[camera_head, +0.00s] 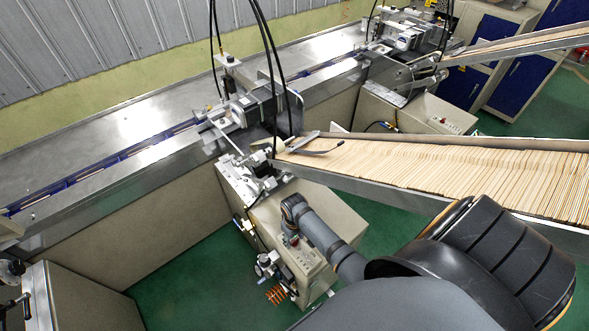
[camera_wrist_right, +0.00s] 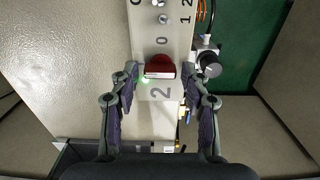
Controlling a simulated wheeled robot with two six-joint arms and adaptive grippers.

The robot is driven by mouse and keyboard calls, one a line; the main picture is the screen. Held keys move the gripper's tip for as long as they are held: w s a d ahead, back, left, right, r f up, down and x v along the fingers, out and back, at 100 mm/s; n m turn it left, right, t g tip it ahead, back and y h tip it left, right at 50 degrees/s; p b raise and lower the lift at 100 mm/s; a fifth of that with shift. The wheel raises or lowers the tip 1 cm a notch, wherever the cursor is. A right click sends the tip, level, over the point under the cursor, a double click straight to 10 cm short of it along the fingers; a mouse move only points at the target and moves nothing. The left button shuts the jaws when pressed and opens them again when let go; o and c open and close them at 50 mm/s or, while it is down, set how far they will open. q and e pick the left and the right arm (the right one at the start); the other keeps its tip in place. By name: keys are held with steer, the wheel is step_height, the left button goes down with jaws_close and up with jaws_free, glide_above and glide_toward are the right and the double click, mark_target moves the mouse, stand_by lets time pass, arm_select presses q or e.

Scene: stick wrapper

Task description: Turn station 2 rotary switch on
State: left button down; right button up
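The red rotary switch (camera_wrist_right: 160,67) shows in the right wrist view on a light control panel (camera_wrist_right: 146,44). A "0" is printed above it and a large "2" below it. A small green light (camera_wrist_right: 145,79) glows at its lower left. My right gripper (camera_wrist_right: 159,74) is open, with one fingertip on each side of the switch and a gap to each side. In the head view my right gripper (camera_head: 292,211) is over the station box (camera_head: 325,217) below the near stick feeder, and hides part of its panel. My left gripper is not in view.
The stick-filled feeder (camera_head: 440,170) slopes in close above my right arm. A regulator with an orange coil (camera_head: 277,294) hangs at the box's front, and a black gauge or knob (camera_wrist_right: 208,65) is right of the switch. Green floor (camera_head: 180,280) lies open left of the box.

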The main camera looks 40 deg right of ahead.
mark_target(295, 241)
steer(key=shift+o, duration=0.3)
step_height(295, 241, up, 12)
stand_by(0.3)
steer(key=shift+s+f, duration=0.1)
stand_by(0.4)
